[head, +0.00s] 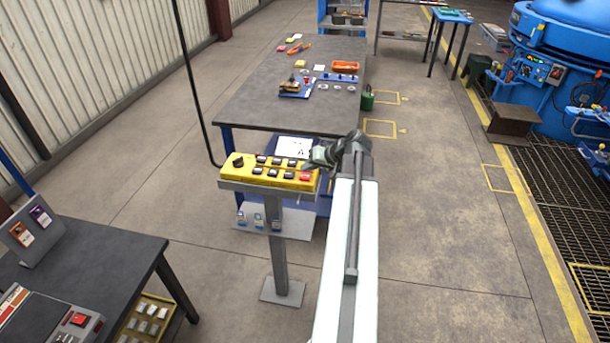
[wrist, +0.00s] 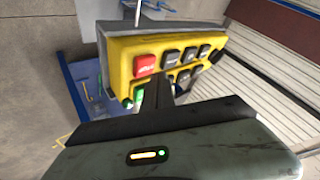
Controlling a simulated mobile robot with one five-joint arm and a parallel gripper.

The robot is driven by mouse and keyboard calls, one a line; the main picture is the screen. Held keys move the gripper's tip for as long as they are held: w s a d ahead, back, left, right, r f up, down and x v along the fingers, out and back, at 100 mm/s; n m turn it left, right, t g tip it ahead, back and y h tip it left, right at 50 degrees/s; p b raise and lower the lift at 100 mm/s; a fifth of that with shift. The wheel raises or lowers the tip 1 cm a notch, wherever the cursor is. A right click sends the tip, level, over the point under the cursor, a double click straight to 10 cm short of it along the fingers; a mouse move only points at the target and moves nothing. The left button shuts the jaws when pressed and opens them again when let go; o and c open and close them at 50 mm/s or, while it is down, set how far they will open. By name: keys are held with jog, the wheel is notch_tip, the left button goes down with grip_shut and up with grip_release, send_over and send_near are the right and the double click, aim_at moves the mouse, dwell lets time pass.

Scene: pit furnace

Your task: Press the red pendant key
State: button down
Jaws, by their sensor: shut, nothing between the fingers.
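The yellow pendant (head: 270,172) sits on a grey post in the head view, with rows of dark keys and a black knob at its left end. The red key (head: 305,177) is at its right end, near my gripper (head: 312,164). In the wrist view the pendant (wrist: 190,38) is tilted, and the red key (wrist: 146,63) is at its left, uncovered. My gripper (wrist: 158,94) is shut and empty, its tip in front of the lower row of keys, below and slightly right of the red key. I cannot tell whether it touches the pendant.
A black cable (head: 190,80) hangs down to the pendant's left end. A long dark table (head: 275,100) with small items stands behind it. Another dark table (head: 95,262) is at the lower left. Open floor (head: 440,240) lies to the right.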

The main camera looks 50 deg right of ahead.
aim_at(307, 177)
notch_tip(307, 177, up, 5)
jog(key=p, duration=0.5)
jog(key=shift+r, duration=0.1)
dwell(0.5)
